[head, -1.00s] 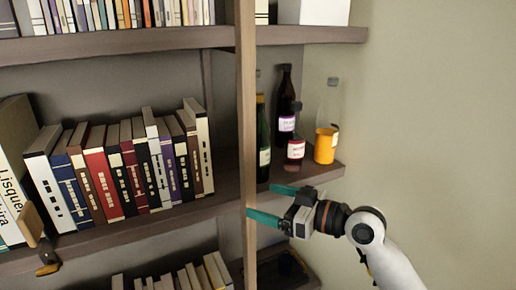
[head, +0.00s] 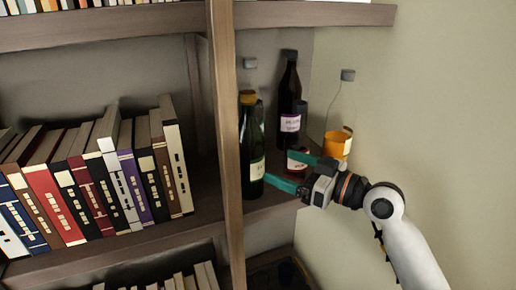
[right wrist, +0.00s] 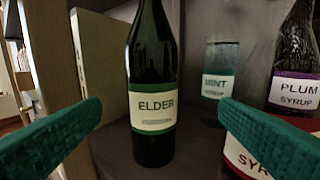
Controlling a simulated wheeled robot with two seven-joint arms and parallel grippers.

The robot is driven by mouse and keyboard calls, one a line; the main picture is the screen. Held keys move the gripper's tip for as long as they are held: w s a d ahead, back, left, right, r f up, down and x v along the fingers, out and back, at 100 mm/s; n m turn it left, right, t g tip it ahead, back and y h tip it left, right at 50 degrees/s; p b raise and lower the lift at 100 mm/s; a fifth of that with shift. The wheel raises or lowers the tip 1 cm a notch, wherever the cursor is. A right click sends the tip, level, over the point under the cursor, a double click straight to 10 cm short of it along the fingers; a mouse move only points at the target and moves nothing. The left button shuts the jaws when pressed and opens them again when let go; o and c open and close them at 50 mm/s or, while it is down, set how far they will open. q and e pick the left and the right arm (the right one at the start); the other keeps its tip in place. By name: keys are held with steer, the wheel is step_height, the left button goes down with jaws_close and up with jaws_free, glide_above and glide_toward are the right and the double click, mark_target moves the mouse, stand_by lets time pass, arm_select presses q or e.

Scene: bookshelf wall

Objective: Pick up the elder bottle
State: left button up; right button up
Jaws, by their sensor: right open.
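The elder bottle (head: 251,150) is dark green with a yellow cap and a pale, green-edged label. It stands upright on the shelf just right of the wooden divider. In the right wrist view the elder bottle (right wrist: 152,65) is near the middle, its label facing me and its top cut off. My right gripper (head: 287,170) is open, with teal fingers pointing left at the bottle's lower part. In the right wrist view the fingers (right wrist: 160,112) lie left and right of the bottle, which appears beyond their tips. My left gripper is not in view.
A dark plum syrup bottle (head: 290,112) stands behind. A red-labelled bottle (head: 297,164) is partly hidden by my gripper. A clear bottle with orange liquid (head: 338,143) is at the right. The mint bottle (right wrist: 214,82) stands behind the elder one. The divider (head: 226,140) bounds the left.

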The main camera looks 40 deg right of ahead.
mark_target(262, 160)
steer(key=w+a+p, duration=0.1)
steer(key=w, duration=0.1)
steer(key=w+a+r+p, duration=0.1)
steer(key=w+a, duration=0.1)
steer(key=shift+w+a, duration=0.15)
steer(key=shift+w+f+p, duration=0.2)
steer(key=shift+w+p, duration=0.1)
steer(key=shift+w, duration=0.05)
steer(key=shift+w+f, duration=0.1)
steer(key=shift+w, duration=0.25)
steer(key=p+x, duration=0.2)
steer(key=x, duration=0.2)
steer(key=shift+w+f+p, duration=0.1)
steer(key=shift+f+p, duration=0.05)
steer(key=shift+p, duration=0.2)
steer(key=shift+w+f, duration=0.2)
steer(key=shift+w, duration=0.1)
steer(key=shift+s, duration=0.1)
steer(key=shift+c, duration=0.4)
steer(key=c, duration=1.2)
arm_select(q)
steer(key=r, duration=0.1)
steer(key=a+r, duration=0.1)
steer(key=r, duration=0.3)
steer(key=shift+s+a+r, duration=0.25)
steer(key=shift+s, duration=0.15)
arm_select(e)
steer(key=shift+r, duration=0.1)
steer(key=shift+c, duration=1.3)
steer(key=shift+r, duration=0.15)
